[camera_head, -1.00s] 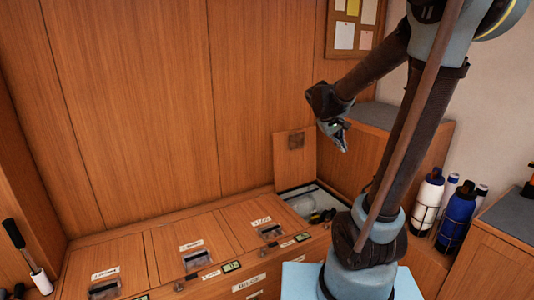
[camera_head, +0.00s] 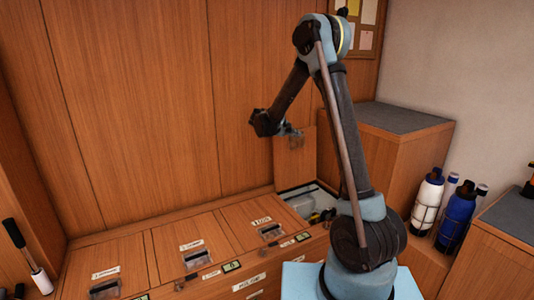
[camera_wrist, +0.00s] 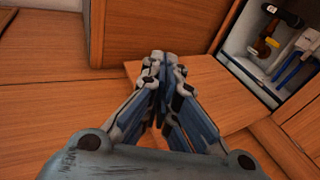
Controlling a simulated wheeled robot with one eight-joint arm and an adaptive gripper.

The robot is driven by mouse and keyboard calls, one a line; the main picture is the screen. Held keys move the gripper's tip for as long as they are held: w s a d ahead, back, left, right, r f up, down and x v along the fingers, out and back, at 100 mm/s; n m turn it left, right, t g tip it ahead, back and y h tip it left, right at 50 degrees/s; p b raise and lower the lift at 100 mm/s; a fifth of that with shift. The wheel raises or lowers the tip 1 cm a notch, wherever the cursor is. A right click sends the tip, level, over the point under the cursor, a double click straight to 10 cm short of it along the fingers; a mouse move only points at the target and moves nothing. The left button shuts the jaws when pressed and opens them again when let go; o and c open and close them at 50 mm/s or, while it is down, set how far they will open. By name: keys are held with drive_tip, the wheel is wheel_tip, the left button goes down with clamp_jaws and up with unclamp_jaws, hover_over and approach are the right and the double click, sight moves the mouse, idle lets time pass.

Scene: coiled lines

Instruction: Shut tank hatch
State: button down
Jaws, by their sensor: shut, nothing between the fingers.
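The only raised hatch lid (camera_head: 294,165) stands upright at the right end of the wooden bench, above an open compartment (camera_head: 304,203). In the wrist view the lid (camera_wrist: 212,82) lies behind and to the right of my fingers, with the compartment (camera_wrist: 250,62) at upper right. My gripper (camera_head: 297,131) is shut and empty at the top of the lid; its fingertips also show in the wrist view (camera_wrist: 164,60). I cannot tell whether they touch the lid. Part of the lid's top edge is hidden behind the gripper.
Several closed hatches with small labels and latches line the bench (camera_head: 200,245). A wooden cabinet (camera_head: 395,145) with a grey top is at the right. A white bottle (camera_head: 428,200) and a blue bottle (camera_head: 457,215) stand beside it. The compartment holds fittings and a blue-handled tool (camera_wrist: 295,60).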

drive_tip(key=w+a+f+n+t+h, duration=0.1)
drive_tip(key=w+a+f+n+t, duration=0.15)
drive_tip(key=a+f, duration=0.65)
drive_tip(key=w+a+f+n+t, duration=0.1)
drive_tip(key=w+a+f+t, duration=0.25)
drive_tip(key=a+f, duration=0.6)
drive_tip(key=w+d+r, duration=0.2)
drive_tip(key=w+d, duration=0.1)
drive_tip(key=w, duration=0.5)
drive_tip(key=shift+d+r+g, duration=0.3)
drive_tip(key=shift+d, duration=0.05)
drive_tip(key=shift+w, duration=0.1)
